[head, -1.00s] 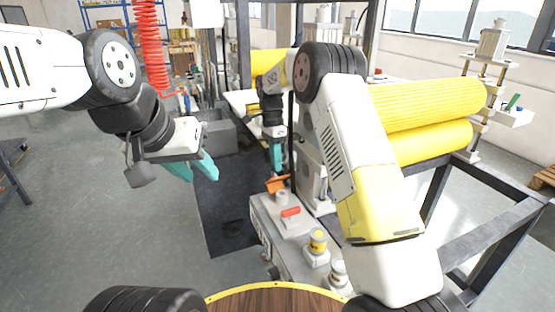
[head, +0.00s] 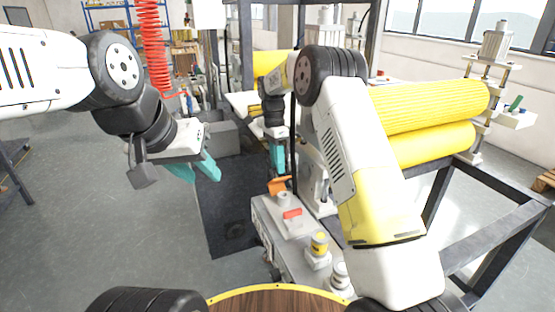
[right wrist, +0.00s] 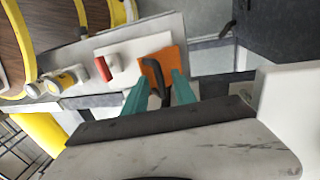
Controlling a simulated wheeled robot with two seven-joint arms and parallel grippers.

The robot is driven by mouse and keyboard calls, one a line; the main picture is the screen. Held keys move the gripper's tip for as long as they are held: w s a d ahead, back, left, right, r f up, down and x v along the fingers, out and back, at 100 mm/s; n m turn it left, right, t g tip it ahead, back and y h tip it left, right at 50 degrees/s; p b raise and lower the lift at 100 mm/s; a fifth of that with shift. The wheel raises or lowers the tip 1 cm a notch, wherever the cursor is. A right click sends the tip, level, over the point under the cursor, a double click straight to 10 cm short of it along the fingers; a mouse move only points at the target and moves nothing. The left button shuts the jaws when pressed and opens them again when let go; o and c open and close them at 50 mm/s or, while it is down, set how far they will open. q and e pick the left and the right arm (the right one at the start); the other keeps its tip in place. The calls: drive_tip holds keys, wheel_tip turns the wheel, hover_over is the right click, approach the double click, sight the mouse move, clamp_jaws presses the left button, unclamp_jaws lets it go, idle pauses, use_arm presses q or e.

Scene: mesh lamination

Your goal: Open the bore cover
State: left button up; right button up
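An orange plate (head: 278,185) sits at the far end of the grey machine block in the head view; I take it to be the bore cover. In the right wrist view the orange plate (right wrist: 175,58) has a black hooked handle (right wrist: 153,72). My right gripper (head: 277,172) points down just above the plate. Its teal fingers, also in the right wrist view (right wrist: 161,78), stand apart on either side of the handle, and I see no clear grip on it. My left gripper (head: 202,174) is open and empty in the air at the left.
The grey block also carries a red-topped part (head: 292,214) and a yellow knob (head: 319,242). Yellow rolls (head: 425,108) lie at the right above a dark frame (head: 490,225). A red coiled hose (head: 152,45) hangs at the back left.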

wheel_tip(320, 180, up, 7)
drive_tip(key=w, duration=0.1)
drive_tip(key=shift+w+a, duration=0.2)
drive_tip(key=shift+a, duration=0.1)
drive_tip(key=shift+r, duration=0.1)
